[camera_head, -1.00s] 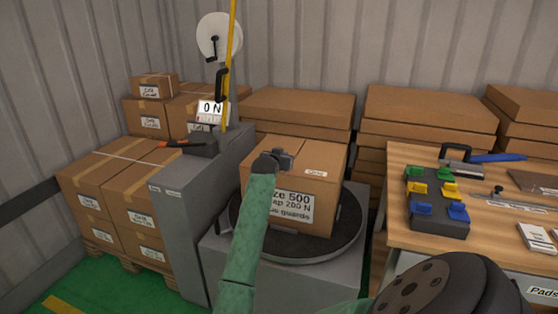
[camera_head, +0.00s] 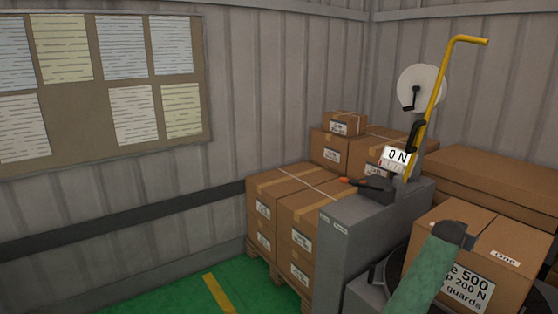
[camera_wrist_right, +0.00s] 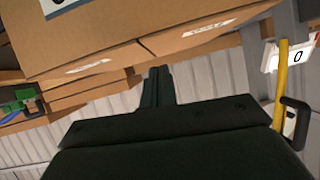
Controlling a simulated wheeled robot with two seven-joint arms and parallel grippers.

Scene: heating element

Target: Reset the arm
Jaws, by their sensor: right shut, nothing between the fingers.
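My right arm in its green sleeve rises from the bottom right of the head view. Its dark gripper (camera_head: 456,234) is in front of the labelled carton (camera_head: 505,245), near that carton's top front edge. In the right wrist view, the shut fingers (camera_wrist_right: 158,74) stand together with nothing between them and point toward the carton (camera_wrist_right: 130,25). I cannot tell whether they touch it. My left gripper is in neither view.
A grey machine (camera_head: 350,235) with a "0 N" display (camera_head: 395,157) and a yellow pole (camera_head: 430,105) stands left of the carton. Stacked boxes (camera_head: 290,205) sit on a pallet. A notice board (camera_head: 70,130) hangs on the left wall. Green floor (camera_head: 165,295) is clear at bottom left.

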